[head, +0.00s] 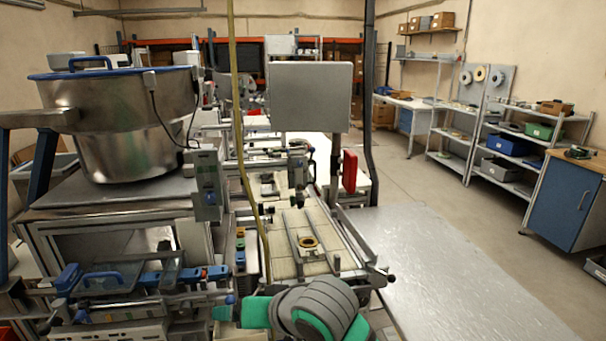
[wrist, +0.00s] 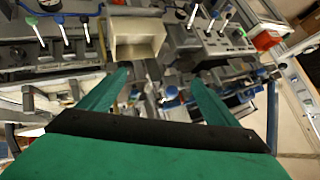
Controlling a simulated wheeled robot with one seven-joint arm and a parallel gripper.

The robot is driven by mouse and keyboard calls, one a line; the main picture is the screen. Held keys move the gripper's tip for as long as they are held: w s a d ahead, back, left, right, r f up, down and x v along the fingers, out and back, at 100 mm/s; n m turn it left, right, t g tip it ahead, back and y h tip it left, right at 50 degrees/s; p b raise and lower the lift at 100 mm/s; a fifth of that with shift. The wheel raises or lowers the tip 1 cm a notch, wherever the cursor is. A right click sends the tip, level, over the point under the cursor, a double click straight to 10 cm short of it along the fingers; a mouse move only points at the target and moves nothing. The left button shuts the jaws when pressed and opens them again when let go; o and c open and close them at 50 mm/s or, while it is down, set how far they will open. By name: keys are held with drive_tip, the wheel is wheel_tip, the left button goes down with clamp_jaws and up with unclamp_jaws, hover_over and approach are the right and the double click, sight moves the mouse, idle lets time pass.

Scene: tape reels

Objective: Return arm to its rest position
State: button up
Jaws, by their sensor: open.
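My gripper (wrist: 159,76) shows in the wrist view with its two green fingers spread apart. Nothing is between the fingers, so it is open and empty. Below and beyond it are machine parts, with a pale open box (wrist: 137,40) ahead of the fingertips. In the head view my grey and green arm is folded low at the bottom centre, in front of the machine; the fingers cannot be made out there. Tape reels (head: 480,74) hang on a grey panel at the back right.
A large steel bowl (head: 130,125) stands on the machine at left. A thin yellow upright (head: 236,110) and a grey screen (head: 311,96) rise near the middle. A bare metal table top (head: 450,275) lies at right. Shelves and a blue cabinet (head: 562,195) line the right wall.

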drive_tip(key=w+a+m+t+y, duration=0.2)
drive_tip(key=a+m+t+y, duration=0.2)
drive_tip(key=a+t, duration=0.2)
drive_tip(key=s+d+f+m+t+h, duration=0.1)
drive_tip(key=s+d+f+m+h, duration=0.2)
drive_tip(key=f, duration=0.4)
drive_tip(key=s+d+f+m+t+h, duration=0.1)
drive_tip(key=s+d+f+t+h, duration=0.15)
drive_tip(key=s+f, duration=0.4)
drive_tip(key=s+d+f+m+t+h, duration=0.1)
drive_tip(key=s+d+f+m+h, duration=0.2)
drive_tip(key=f, duration=0.4)
drive_tip(key=s+d+f+n+g+h, duration=0.1)
drive_tip(key=s+d+n, duration=0.3)
drive_tip(key=s, duration=0.8)
drive_tip(key=s+d+f+n+h, duration=0.2)
drive_tip(key=s+d+f+n, duration=0.1)
drive_tip(key=s, duration=1)
drive_tip(key=shift+d+n+g, duration=0.35)
drive_tip(key=shift+d+n, duration=0.25)
drive_tip(key=shift+d, duration=0.25)
